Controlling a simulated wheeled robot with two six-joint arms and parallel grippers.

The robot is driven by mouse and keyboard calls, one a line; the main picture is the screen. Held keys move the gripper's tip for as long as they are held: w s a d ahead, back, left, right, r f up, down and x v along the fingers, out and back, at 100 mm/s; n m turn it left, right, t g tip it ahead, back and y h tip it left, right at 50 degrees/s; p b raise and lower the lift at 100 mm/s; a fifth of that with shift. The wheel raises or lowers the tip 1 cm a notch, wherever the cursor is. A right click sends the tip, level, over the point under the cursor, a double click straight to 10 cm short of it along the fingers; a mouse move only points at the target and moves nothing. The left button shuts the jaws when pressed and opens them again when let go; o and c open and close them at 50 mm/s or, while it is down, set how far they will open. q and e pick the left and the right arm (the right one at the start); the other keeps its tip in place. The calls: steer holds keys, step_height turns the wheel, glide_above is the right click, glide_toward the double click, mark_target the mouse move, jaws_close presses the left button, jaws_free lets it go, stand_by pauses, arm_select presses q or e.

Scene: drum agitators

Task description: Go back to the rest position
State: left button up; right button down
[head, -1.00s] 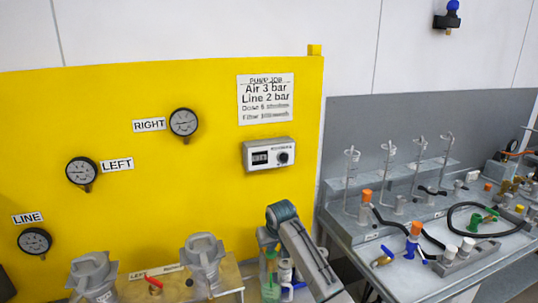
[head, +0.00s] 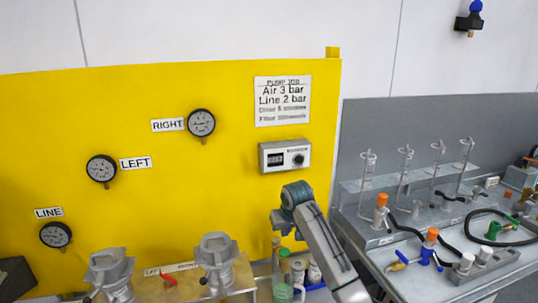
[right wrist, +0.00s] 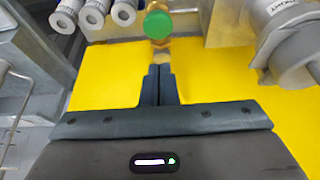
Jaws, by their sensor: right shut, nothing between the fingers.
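My right arm (head: 325,245) rises from the bottom of the head view, in front of the right part of the yellow panel (head: 235,205). My right gripper (right wrist: 160,72) shows in the right wrist view with its two dark fingers together and nothing between them. Its tips point toward a green knob (right wrist: 157,25) on a brass fitting; I cannot tell the exact gap. Yellow surface lies on both sides of the fingers. My left gripper is not in the head view.
Two grey clamp-like fittings (head: 216,255) stand below the gauges, left of my arm. Small bottles (head: 299,270) stand close beside the arm. A metal bench (head: 400,255) with glass tubes, valves and black hoses is at the right. A control box (head: 285,156) hangs above my arm.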

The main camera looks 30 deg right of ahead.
steer(key=s+a+f+n, duration=0.1)
steer(key=s+a+f, duration=0.4)
steer(key=s+f, duration=0.3)
steer(key=s+a+f+n, duration=0.2)
steer(key=s+a+f, duration=0.3)
steer(key=s, duration=0.5)
steer(key=s+a, duration=0.3)
steer(key=s, duration=0.9)
steer(key=s+a, duration=0.2)
steer(key=s, duration=1)
step_height(320, 180, down, 38)
steer(key=d+g+b, duration=0.2)
steer(key=b, duration=0.6)
steer(key=s+d+f+b, duration=0.1)
steer(key=s+f+b, duration=0.2)
steer(key=s+f, duration=0.6)
steer(key=s+f+g+b, duration=0.1)
steer(key=s+f+b, duration=0.2)
steer(key=s+f, duration=0.6)
step_height(320, 180, down, 8)
steer(key=shift+s+d+f, duration=0.1)
steer(key=shift+s+d, duration=0.25)
